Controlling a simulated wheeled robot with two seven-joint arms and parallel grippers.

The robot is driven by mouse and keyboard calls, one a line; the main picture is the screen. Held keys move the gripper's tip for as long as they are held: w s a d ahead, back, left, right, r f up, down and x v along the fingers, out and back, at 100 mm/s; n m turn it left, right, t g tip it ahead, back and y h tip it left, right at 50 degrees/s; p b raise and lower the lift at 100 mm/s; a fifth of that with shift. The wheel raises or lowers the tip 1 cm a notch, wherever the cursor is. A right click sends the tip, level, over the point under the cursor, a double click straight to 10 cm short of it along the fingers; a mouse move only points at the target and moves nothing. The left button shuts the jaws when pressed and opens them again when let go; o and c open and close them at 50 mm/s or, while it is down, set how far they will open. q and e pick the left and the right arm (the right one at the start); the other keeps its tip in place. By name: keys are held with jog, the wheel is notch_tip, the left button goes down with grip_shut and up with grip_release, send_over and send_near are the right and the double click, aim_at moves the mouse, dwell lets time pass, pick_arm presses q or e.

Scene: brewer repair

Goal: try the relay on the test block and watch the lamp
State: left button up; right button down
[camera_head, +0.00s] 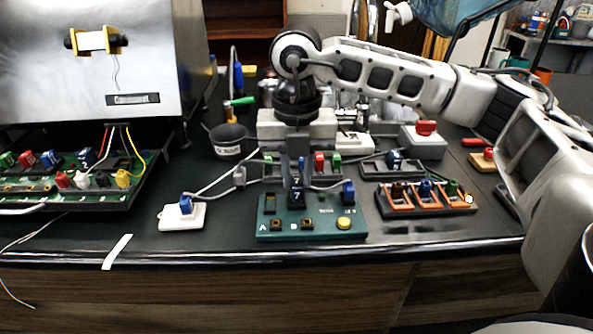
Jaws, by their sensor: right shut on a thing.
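The green test block (311,230) stands near the front edge of the table. It has a dark slot at its upper left, two small brass-coloured parts marked A and B, and a yellow lamp (344,223) at its lower right. I cannot tell whether the lamp is lit. A blue plug (348,192) stands at the block's upper right. My left gripper is out of view.
The brewer (60,95) stands at left above a relay board (70,185). A white base with a blue plug (183,214) lies left of the block. An orange-slotted rack (425,201) is at right, a dark cup (228,142) behind. White tape (117,252) marks the front edge.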

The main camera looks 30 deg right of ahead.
jog(key=shift+f+b, duration=0.65)
jog(key=shift+b, duration=0.05)
dwell(1.4)
jog(key=shift+r, duration=0.15)
dwell(1.9)
jog(key=shift+r+p, duration=1)
jog(key=shift+r, duration=0.25)
jog(key=shift+r+p, duration=0.8)
jog(key=shift+r, duration=0.35)
